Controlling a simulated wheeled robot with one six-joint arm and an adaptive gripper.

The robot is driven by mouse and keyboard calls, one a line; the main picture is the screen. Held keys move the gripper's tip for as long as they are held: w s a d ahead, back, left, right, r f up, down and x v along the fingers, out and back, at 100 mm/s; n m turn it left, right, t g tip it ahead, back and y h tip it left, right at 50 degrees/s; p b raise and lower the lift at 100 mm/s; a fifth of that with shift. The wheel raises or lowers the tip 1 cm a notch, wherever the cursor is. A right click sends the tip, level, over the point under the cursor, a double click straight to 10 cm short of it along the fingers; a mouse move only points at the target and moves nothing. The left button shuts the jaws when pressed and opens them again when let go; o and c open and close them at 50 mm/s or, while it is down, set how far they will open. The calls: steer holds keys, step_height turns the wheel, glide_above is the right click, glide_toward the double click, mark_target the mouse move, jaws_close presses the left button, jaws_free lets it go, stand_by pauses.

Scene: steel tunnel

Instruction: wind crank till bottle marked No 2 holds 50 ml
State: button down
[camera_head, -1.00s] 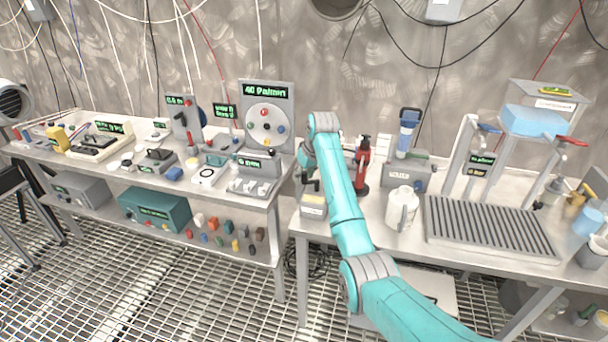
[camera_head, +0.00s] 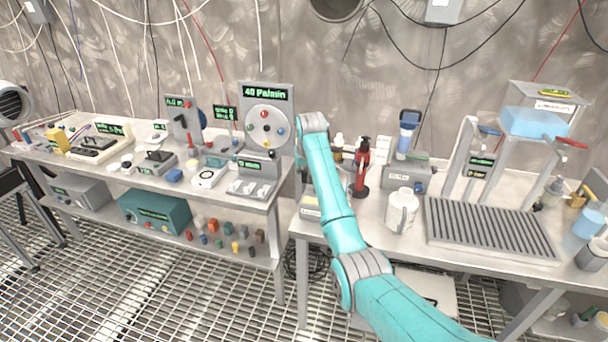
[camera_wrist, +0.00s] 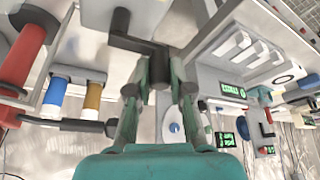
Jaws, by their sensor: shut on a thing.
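My gripper (camera_wrist: 160,80) is shut on the dark handle of the crank in the wrist view. The black crank arm (camera_wrist: 133,42) runs up and left from the handle to a grey box (camera_wrist: 143,14). In the head view the gripper and crank are hidden behind my arm; part of the pale box (camera_head: 309,208) shows at the right bench's left edge. A blue-and-white bottle-like cylinder (camera_wrist: 54,97) and an amber one (camera_wrist: 92,97) stand beside the crank in the wrist view. I cannot read any No 2 mark or liquid level.
A red dispenser (camera_head: 361,165) and a white jug (camera_head: 401,210) stand right of my arm. A ribbed tray (camera_head: 490,228) lies further right. The left bench holds a dial panel (camera_head: 266,120) and a switch box (camera_head: 254,186). A gap separates the benches.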

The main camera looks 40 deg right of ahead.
steer(key=c, duration=1)
jaws_free()
steer(key=shift+c, duration=0.2)
steer(key=v, duration=1.2)
